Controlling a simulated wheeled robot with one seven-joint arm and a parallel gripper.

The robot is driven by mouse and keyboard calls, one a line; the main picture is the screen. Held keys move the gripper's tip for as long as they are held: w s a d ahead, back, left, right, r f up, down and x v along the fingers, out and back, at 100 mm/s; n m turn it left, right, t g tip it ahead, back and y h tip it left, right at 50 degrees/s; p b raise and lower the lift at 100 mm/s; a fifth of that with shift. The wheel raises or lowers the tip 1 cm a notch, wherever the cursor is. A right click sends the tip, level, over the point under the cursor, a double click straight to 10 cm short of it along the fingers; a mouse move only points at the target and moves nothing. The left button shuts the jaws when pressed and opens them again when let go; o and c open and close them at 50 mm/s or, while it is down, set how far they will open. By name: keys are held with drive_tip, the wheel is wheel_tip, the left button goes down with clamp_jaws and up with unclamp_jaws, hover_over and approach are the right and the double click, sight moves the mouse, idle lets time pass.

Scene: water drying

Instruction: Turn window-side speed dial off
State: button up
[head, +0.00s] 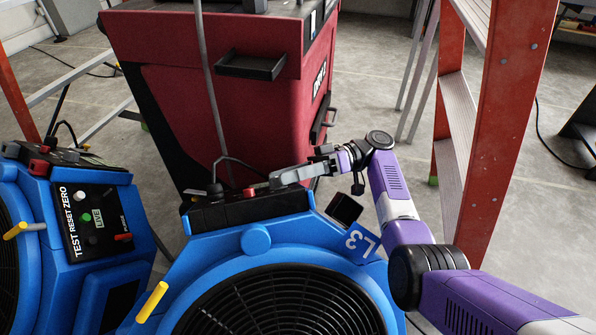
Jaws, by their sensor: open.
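Two blue fans stand in front of me. The nearer fan (256,240) has a black top panel (215,214) with a small red piece (249,191) and a dark knob (215,188) on it; a sticker on its side reads L3, upside down. The left fan (100,230) has a black panel (96,222) with the words TEST, RESET, ZERO and LIVE, and small knobs and a red switch. My gripper (268,182) is open, reaching left just over the nearer fan's top panel, beside the red piece. I cannot tell whether it touches. No window shows, so which speed dial is window-side is unclear.
A large red bin (215,110) stands close behind the nearer fan. An orange stepladder (500,130) rises on the right, near my arm. A thin grey pole or cable runs down in front of the bin. Open concrete floor (370,50) lies behind.

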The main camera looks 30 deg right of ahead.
drive_tip(key=d, duration=0.7)
drive_tip(key=shift+s+d+f+b, duration=0.15)
drive_tip(key=shift+s+f+b, duration=0.1)
drive_tip(key=shift+f+b, duration=0.1)
